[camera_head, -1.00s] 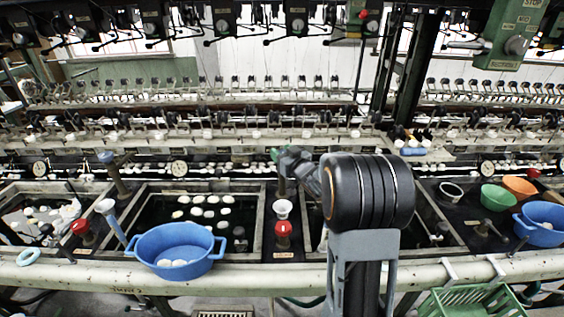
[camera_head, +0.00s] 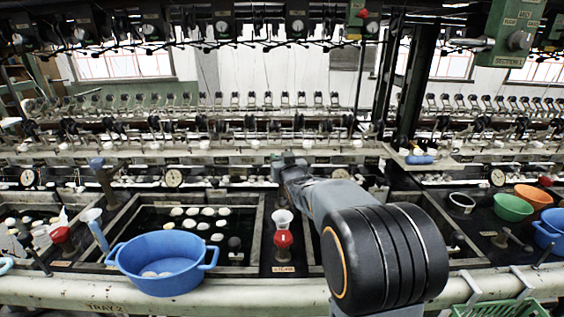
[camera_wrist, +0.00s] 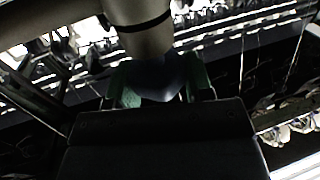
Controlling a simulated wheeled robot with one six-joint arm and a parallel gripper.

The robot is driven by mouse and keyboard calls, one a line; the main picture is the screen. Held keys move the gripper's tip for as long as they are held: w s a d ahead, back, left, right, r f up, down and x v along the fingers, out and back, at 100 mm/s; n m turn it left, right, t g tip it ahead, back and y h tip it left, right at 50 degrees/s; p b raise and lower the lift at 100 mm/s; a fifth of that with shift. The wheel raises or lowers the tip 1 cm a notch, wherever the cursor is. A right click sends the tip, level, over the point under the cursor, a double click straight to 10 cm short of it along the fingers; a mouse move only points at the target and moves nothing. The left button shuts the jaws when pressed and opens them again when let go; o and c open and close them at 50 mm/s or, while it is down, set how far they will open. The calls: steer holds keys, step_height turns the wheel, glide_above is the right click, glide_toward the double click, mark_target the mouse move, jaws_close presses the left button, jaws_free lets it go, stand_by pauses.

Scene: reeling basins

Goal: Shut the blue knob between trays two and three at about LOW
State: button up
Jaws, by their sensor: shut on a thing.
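My gripper shows in the wrist view (camera_wrist: 160,86), its green fingers on both sides of a blue-grey knob (camera_wrist: 158,78). It is shut on this knob, which sits at the end of a thick brownish pipe (camera_wrist: 145,32) with a dark band. In the head view my arm reaches away from me to the post right of the tray with white cocoons (camera_head: 200,222). There the knob and fingertips are mostly hidden behind my arm. The knob's scale or LOW mark cannot be read.
A similar blue-topped post (camera_head: 99,168) stands at the left. A red knob (camera_head: 283,239) and a white cup (camera_head: 283,218) stand in front of my wrist. A blue basin (camera_head: 165,265) sits on the front edge. Green (camera_head: 513,207) and orange (camera_head: 533,196) bowls are at the right.

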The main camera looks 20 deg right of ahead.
steer(key=o, duration=0.9)
steer(key=shift+s, duration=0.1)
steer(key=shift+s+a, duration=0.2)
steer(key=shift+s, duration=1)
steer(key=shift+s+a, duration=0.2)
steer(key=shift+s, duration=1.05)
steer(key=shift+s+a, duration=0.2)
steer(key=shift+s, duration=1)
